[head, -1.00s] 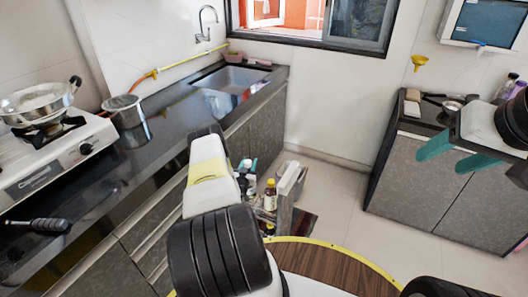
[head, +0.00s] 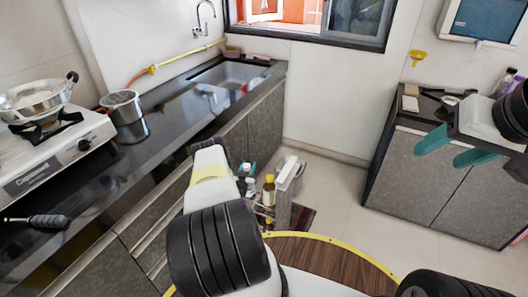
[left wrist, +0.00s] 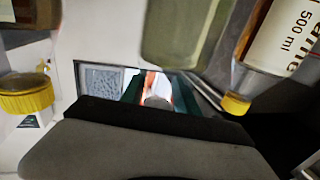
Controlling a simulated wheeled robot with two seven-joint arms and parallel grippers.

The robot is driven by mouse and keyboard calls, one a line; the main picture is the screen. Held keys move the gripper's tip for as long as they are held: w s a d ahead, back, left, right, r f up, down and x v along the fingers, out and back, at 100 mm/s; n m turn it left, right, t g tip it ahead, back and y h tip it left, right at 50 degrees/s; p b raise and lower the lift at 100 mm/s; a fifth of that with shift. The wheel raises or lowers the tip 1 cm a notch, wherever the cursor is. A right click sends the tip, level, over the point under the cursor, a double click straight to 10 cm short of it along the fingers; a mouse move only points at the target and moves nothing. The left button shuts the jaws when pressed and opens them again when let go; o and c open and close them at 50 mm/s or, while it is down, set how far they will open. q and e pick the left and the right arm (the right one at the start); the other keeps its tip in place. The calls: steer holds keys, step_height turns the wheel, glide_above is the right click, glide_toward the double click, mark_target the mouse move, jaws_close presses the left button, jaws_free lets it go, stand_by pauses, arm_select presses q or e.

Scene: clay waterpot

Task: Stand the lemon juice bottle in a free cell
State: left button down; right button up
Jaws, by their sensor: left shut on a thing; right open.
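My left gripper (left wrist: 158,92) shows dark teal fingers in the left wrist view, shut on a small grey-ended thing (left wrist: 157,102), mostly hidden. I take it to be the lemon juice bottle, but no label on it is readable. In the head view my left arm's wrist hides that gripper, beside the bottle rack (head: 284,205) low on the floor. Free cells cannot be made out. An amber bottle (head: 268,188) stands at the rack. My right gripper (head: 450,147) is open and empty, at the right before the cabinet.
The left wrist view shows a pale green bottle (left wrist: 183,35), a bottle marked 500 ml (left wrist: 285,38) and a yellow cap (left wrist: 25,95) close around the fingers. The counter (head: 165,135) runs along the left. Floor (head: 335,195) is clear between rack and right cabinet (head: 420,180).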

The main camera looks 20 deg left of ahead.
arm_select(q)
steer(key=shift+r, duration=0.1)
steer(key=c, duration=0.8)
jaws_free()
steer(key=shift+c, duration=0.2)
steer(key=shift+s+d, duration=0.1)
steer(key=shift+s, duration=0.3)
steer(key=s+d, duration=0.1)
steer(key=s, duration=0.6)
steer(key=shift+w+d, duration=0.1)
